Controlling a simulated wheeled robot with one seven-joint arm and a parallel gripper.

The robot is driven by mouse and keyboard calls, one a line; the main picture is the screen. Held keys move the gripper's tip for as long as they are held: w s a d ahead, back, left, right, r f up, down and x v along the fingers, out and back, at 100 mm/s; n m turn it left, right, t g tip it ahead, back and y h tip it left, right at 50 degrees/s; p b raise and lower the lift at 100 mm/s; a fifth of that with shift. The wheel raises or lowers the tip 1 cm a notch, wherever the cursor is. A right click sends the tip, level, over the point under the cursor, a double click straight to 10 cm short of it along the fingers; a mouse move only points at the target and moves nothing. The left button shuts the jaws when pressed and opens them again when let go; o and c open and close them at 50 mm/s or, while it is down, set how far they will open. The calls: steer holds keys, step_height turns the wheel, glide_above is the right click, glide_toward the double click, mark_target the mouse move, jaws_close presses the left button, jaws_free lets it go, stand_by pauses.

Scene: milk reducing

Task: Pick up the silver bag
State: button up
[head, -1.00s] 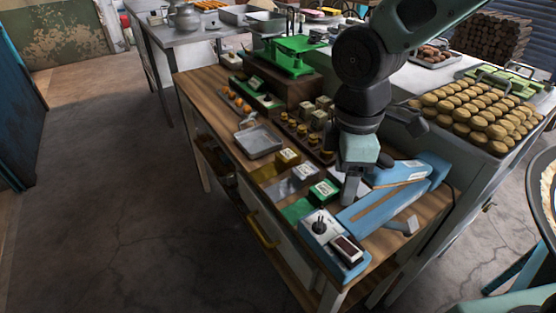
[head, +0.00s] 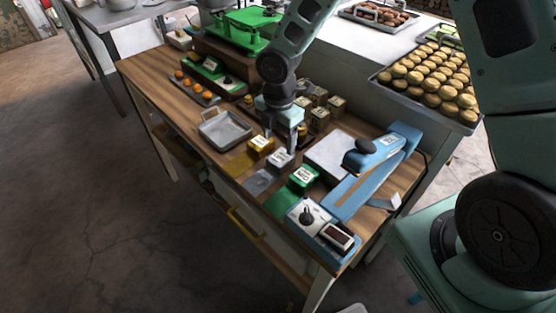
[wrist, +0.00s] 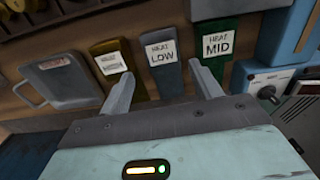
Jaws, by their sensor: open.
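The silver bag (head: 280,158) stands on the wooden table between the yellow bag (head: 261,145) and the green bag (head: 303,177). In the wrist view the silver bag (wrist: 166,79) carries a "HEAT LOW" label and shows ahead between my two fingers. My gripper (head: 284,140) is open and points down close to the silver bag. In the wrist view my gripper (wrist: 164,84) has its left finger near the yellow bag (wrist: 132,84) and its right finger near the green bag (wrist: 215,68). Nothing is between the fingertips that I can confirm as held.
A metal tray (head: 225,130) lies left of the bags. The blue sealer (head: 371,182) with its control box stands to the right. Several small jars and boxes stand behind my gripper. A green scale (head: 247,30) stands at the back.

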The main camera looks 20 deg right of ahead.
mark_target(279, 158)
steer(key=shift+s+a+f+p, duration=0.15)
steer(key=shift+f+p, duration=0.35)
steer(key=shift+f, duration=1.4)
steer(key=shift+s+d+f+p, duration=0.1)
steer(key=shift+f+p, duration=0.4)
steer(key=shift+f, duration=1.35)
steer(key=c, duration=0.8)
